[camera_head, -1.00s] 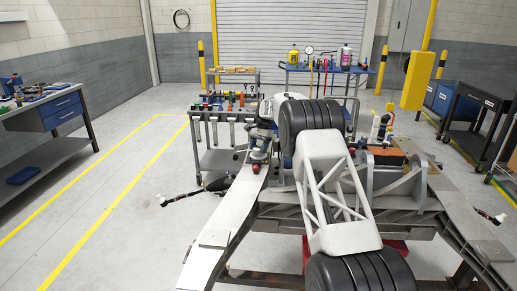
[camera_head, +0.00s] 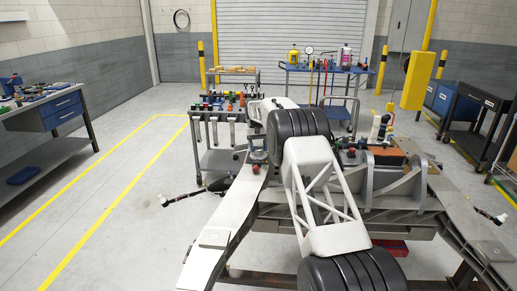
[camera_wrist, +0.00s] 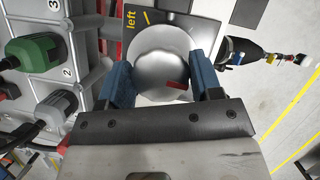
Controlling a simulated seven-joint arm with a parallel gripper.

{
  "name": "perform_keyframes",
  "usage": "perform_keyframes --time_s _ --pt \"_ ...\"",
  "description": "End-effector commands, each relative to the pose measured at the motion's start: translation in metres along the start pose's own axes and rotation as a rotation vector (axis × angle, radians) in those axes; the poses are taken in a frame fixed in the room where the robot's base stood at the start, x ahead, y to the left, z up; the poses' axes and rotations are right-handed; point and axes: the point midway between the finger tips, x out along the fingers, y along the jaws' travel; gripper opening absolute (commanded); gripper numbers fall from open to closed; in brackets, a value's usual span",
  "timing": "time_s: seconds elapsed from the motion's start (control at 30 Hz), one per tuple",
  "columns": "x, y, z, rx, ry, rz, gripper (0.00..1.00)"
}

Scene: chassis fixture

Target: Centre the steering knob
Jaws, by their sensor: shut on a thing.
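The steering knob (camera_wrist: 160,62) is a round silver-grey cap in the wrist view, with a red mark (camera_wrist: 174,85) on its lower right side. It sits on a dark plate (camera_wrist: 197,35) with the yellow word "left" and a slanted yellow line (camera_wrist: 147,17). My gripper (camera_wrist: 164,80) has one blue-padded finger on each side of the knob and is shut on it. The red mark lies on the knob's far side from the yellow line. In the head view my arm partly covers this area, and the knob's mark cannot be read there.
A rack with numbered slots holds a green-handled tool (camera_wrist: 35,50) and a grey-handled one (camera_wrist: 55,108), close left of my gripper in the wrist view. A black handled tool (camera_wrist: 245,52) lies to the right. A red ball-like part (camera_head: 256,168) sits on the chassis in the head view.

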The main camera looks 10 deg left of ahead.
Motion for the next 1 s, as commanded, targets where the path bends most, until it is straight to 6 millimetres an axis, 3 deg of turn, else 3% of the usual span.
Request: perform_keyframes --time_s 0.6,0.63,0.77,1.0 --pt "-0.0004 -0.0009 0.0003 -0.058 0.0 0.024 0.35" --pt "-0.0004 -0.0009 0.0003 -0.058 0.0 0.024 0.62" --pt "-0.0003 -0.0007 0.0002 -0.057 0.0 0.024 0.82" --pt "-0.0001 -0.0002 0.0 -0.057 0.0 0.024 0.84"
